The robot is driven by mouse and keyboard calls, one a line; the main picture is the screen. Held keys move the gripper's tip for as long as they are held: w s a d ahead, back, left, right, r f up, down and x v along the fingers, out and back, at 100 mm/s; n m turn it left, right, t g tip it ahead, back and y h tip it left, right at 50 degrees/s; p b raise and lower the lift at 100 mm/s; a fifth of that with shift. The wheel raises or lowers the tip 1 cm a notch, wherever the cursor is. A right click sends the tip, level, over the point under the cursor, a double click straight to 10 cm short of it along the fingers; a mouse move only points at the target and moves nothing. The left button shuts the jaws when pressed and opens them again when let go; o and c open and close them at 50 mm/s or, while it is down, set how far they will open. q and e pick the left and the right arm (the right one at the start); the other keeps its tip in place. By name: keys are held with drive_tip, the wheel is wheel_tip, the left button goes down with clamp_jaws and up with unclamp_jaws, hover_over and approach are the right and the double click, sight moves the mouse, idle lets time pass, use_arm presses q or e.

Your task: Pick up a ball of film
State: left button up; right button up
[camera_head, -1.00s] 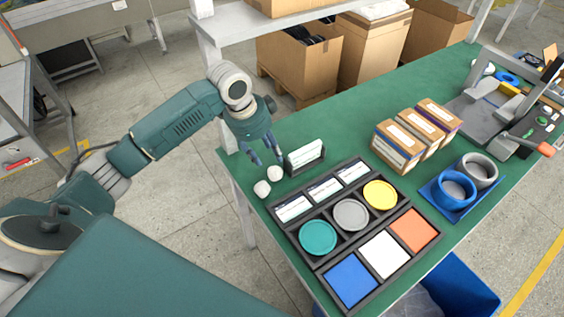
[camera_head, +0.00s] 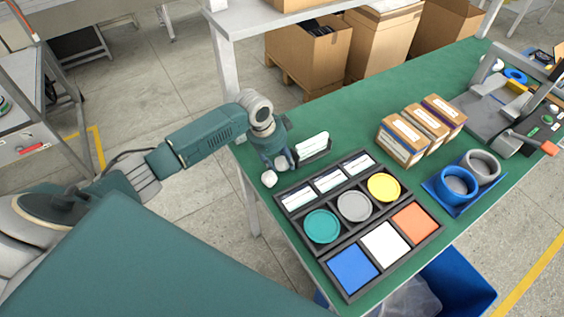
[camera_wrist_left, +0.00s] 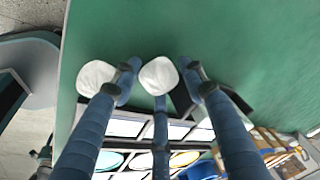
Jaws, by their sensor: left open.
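Two small white balls of film lie on the green table near its left edge. One ball (camera_head: 268,179) is in the open, just in front of my left gripper; it also shows at the left in the left wrist view (camera_wrist_left: 93,78). The other ball (camera_head: 281,163) is under my left gripper (camera_head: 279,164), partly hidden by the fingers. In the left wrist view this second ball (camera_wrist_left: 158,75) shows between the spread blue fingers (camera_wrist_left: 160,82). The gripper is open around or just above it; contact cannot be told. My right gripper is not in view.
A black sorting tray (camera_head: 331,256) with coloured inserts lies in front. Cardboard boxes (camera_head: 402,142), a blue ring-shaped part (camera_head: 457,186) and a grey fixture (camera_head: 487,110) are farther right. The back-left tabletop is clear.

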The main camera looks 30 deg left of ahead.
use_arm(q)
drive_tip(key=c, duration=0.4)
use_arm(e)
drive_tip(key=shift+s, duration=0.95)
use_arm(q)
drive_tip(key=shift+r, duration=0.1)
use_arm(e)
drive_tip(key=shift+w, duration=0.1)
